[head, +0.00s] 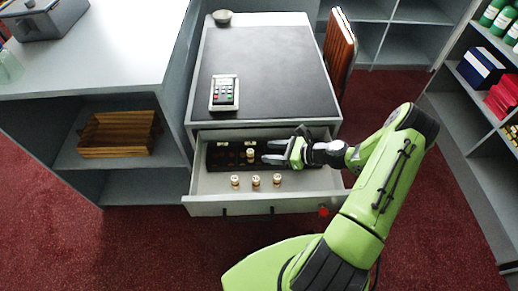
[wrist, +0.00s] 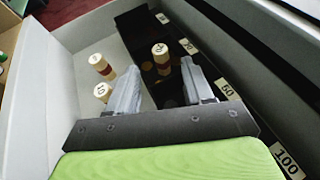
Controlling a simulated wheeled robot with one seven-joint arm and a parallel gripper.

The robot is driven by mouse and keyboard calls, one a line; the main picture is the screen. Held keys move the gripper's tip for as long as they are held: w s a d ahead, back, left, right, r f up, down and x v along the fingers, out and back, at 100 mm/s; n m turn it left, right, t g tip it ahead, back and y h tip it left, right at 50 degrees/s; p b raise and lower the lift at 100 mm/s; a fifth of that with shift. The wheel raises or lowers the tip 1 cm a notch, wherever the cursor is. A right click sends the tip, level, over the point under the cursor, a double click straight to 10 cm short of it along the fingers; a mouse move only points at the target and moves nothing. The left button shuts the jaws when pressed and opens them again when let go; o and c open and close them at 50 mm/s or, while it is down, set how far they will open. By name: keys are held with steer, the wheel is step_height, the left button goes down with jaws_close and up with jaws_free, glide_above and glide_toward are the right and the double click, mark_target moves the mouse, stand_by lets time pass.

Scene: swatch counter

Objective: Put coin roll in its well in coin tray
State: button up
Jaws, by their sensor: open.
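The black coin tray (head: 223,148) lies along the back of an open drawer. One tan coin roll with a dark red band (head: 250,155) stands upright in the tray; it also shows in the wrist view (wrist: 162,58). Three similar rolls stand on the drawer floor in front of the tray: left (head: 235,181), middle (head: 256,180) and right (head: 277,180). Two of them show in part in the wrist view, left of my fingers. My gripper (head: 285,155) is open over the tray's right part. In the wrist view the tray's roll appears between and beyond the fingertips (wrist: 160,68), apparently not touched.
The drawer (head: 210,207) has raised walls around the tray. Number labels, including 50 (wrist: 228,89) and 100 (wrist: 287,160), line the tray's edge. A card terminal (head: 224,93) lies on the counter above. The drawer floor's front left is clear.

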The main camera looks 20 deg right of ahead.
steer(key=p+v, duration=0.1)
steer(key=v, duration=0.5)
steer(key=s+a+r+n+g+h, duration=0.2)
steer(key=a+r+n+g+h, duration=0.15)
steer(key=r+n, duration=0.4)
steer(key=s+a+r+n+g+h, duration=0.3)
steer(key=a+r+n, duration=0.2)
steer(key=r+n, duration=0.25)
steer(key=s+a+r+n+t+h, duration=0.3)
steer(key=s+r+n, duration=0.8)
steer(key=s, duration=0.4)
steer(key=shift+r+h, duration=0.35)
steer(key=shift+h, duration=0.1)
steer(key=shift+a+r, duration=0.1)
